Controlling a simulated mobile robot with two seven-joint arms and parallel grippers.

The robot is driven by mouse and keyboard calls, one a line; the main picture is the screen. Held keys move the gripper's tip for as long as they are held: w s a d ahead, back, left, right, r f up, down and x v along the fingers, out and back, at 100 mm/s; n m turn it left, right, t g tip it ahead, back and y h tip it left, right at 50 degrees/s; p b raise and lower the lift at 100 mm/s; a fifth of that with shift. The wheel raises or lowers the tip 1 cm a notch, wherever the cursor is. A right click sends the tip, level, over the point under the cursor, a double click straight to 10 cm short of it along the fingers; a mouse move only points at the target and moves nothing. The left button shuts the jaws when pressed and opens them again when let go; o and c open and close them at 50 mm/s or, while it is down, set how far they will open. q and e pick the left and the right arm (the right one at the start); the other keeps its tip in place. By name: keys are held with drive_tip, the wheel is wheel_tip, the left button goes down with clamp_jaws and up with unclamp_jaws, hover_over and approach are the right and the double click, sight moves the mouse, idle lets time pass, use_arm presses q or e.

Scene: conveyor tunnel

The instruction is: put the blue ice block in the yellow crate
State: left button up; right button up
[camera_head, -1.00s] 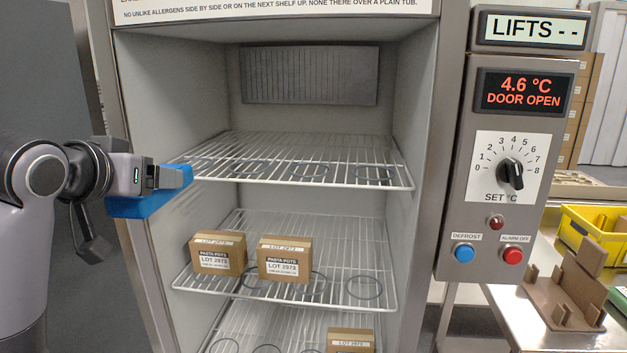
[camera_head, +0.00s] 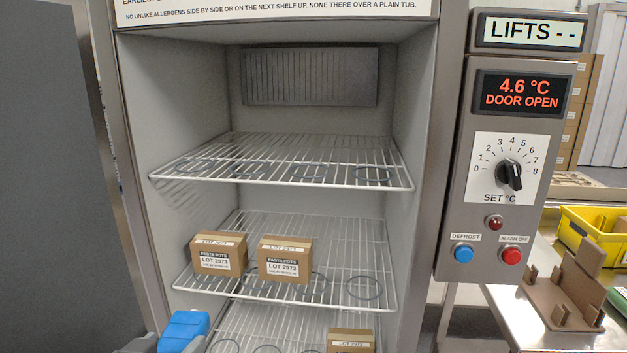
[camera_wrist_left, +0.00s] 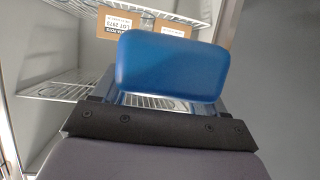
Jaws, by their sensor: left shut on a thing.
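The blue ice block (camera_head: 184,330) is at the bottom left of the head view, low in front of the open cabinet. It also shows large in the left wrist view (camera_wrist_left: 172,66). My left gripper (camera_head: 150,345) is shut on it, only partly in the head view; the rest is cut off by the bottom edge. The block is held in the air, apart from the shelves. The yellow crate (camera_head: 592,232) stands on the bench at the far right, partly cut off by the frame. My right gripper is not in view.
The open cabinet has wire shelves; the top shelf (camera_head: 285,170) is empty. Two cardboard boxes (camera_head: 285,259) sit on the middle shelf, another (camera_head: 350,341) lower. A control panel (camera_head: 505,150) juts out right of the opening. A brown cardboard holder (camera_head: 565,290) stands before the crate.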

use_arm(q)
drive_tip(key=s+f, duration=0.1)
drive_tip(key=s, duration=0.1)
drive_tip(key=s+f, duration=0.1)
drive_tip(key=s, duration=0.1)
drive_tip(key=shift+s+f, duration=0.1)
drive_tip(key=shift+f, duration=0.25)
